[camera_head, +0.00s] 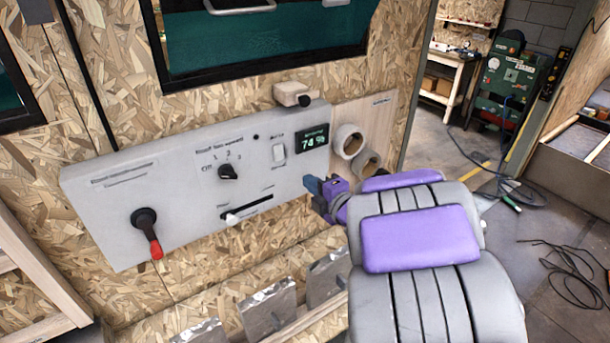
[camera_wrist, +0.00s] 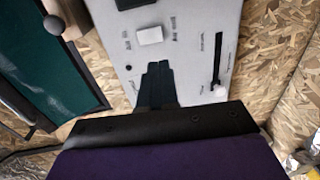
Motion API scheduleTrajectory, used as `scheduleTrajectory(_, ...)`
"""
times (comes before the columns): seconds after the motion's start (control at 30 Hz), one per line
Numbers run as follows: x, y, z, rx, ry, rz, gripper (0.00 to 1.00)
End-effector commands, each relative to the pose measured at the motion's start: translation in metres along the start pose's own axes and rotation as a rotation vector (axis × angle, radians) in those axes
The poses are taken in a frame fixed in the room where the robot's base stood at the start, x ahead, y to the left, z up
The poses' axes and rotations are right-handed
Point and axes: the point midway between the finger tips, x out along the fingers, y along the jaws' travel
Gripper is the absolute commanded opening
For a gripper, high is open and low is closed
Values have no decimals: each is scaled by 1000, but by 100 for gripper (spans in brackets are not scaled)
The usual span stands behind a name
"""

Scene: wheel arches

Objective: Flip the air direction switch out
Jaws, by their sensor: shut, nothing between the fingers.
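A white rocker switch (camera_head: 279,153) sits on the grey control panel (camera_head: 105,215), left of the lit display, with small labels above and below it. I take it as the air direction switch, but its labels are too small to read. It also shows in the wrist view (camera_wrist: 150,35), just beyond my fingertips. Which way it is tilted I cannot tell. My gripper (camera_head: 310,184) is right of and below the switch in the head view, in front of the panel's right end. In the wrist view its dark fingers (camera_wrist: 158,66) are together and empty, apart from the switch.
The panel also has a black fan knob (camera_head: 228,172), a slider (camera_head: 232,219), a red-tipped lever (camera_head: 156,248) and a display (camera_head: 312,141). A wooden block with a dark knob (camera_head: 304,101) juts out above. Two round pipe openings (camera_head: 349,140) are at the right.

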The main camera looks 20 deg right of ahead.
Motion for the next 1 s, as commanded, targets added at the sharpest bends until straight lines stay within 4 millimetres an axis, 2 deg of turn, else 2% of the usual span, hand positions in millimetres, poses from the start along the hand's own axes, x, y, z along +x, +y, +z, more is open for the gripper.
scheduleTrajectory(0.23,17,4,-3,-5,6,-5,0)
scheduleTrajectory(0.43,42,2,-3,-2,6,-2,0)
scheduleTrajectory(0.8,104,2,-3,-2,6,6,0)
scheduleTrajectory(1.0,123,1,-3,-3,4,2,0)
